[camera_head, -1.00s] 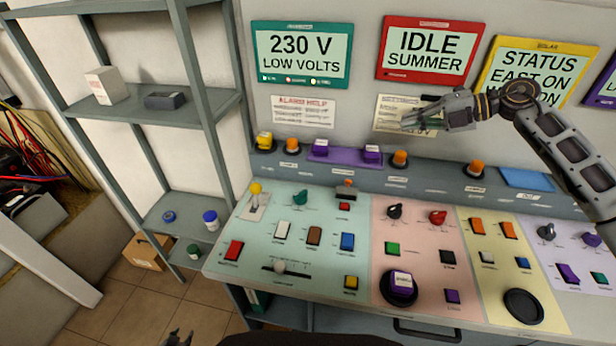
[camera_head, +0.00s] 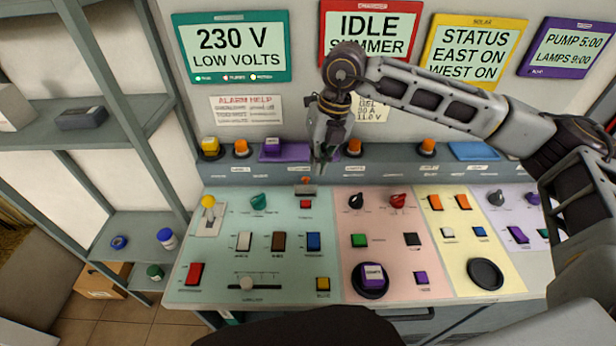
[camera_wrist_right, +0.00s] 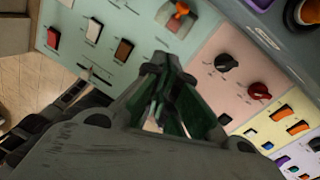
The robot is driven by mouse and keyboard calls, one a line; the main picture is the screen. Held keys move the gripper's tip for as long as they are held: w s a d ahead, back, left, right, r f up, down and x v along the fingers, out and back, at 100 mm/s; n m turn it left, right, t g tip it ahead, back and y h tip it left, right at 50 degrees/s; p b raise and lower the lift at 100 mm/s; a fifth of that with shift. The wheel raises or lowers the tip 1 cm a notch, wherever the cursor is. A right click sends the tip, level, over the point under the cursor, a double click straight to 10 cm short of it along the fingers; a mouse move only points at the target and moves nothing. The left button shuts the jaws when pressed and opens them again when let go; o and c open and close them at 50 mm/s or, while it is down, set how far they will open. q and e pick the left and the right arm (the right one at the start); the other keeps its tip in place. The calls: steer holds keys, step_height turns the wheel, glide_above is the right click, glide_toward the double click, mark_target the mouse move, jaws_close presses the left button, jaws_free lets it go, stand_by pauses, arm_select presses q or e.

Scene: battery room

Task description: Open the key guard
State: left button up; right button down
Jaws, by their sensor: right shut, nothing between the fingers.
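What looks like the key guard is a small grey part with an orange-red top (camera_head: 305,187), at the upper right of the pale green panel. A small red button (camera_head: 306,204) sits just below it. My right gripper (camera_head: 322,168) points down, just above and slightly right of this guard in the head view; I cannot tell whether it touches. Its fingers are shut and empty. In the right wrist view the gripper (camera_wrist_right: 166,78) fills the lower middle, and the guard's orange part (camera_wrist_right: 178,12) shows beyond the fingertips near the top edge. My left gripper is out of view.
Near my right gripper, a purple block (camera_head: 285,152) and an orange button (camera_head: 354,147) sit on the back ledge. A green knob (camera_head: 259,201) and a black knob (camera_head: 356,201) flank the guard. Shelves (camera_head: 100,130) stand at the left.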

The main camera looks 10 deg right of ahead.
mark_target(310, 188)
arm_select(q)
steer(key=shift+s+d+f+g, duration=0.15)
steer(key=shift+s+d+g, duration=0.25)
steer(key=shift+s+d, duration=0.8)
arm_select(e)
steer(key=shift+s+d+f+h, duration=0.2)
steer(key=shift+s+d+h, duration=0.05)
steer(key=shift+h, duration=0.45)
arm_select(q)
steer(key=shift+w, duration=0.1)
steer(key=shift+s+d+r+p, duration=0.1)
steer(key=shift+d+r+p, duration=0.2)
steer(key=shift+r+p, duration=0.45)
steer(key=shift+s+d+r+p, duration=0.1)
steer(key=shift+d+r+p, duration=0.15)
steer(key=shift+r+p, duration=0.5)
arm_select(e)
steer(key=shift+w+a+f, duration=0.2)
steer(key=shift+w+f, duration=0.6)
steer(key=shift+f, duration=0.95)
steer(key=shift+w+a+f, duration=0.2)
steer(key=shift+w+f, duration=0.55)
steer(key=shift+f, duration=1.05)
steer(key=shift+w+a+f, duration=0.2)
steer(key=shift+w+f, duration=0.6)
steer(key=shift+f, duration=0.95)
steer(key=shift+w, duration=0.2)
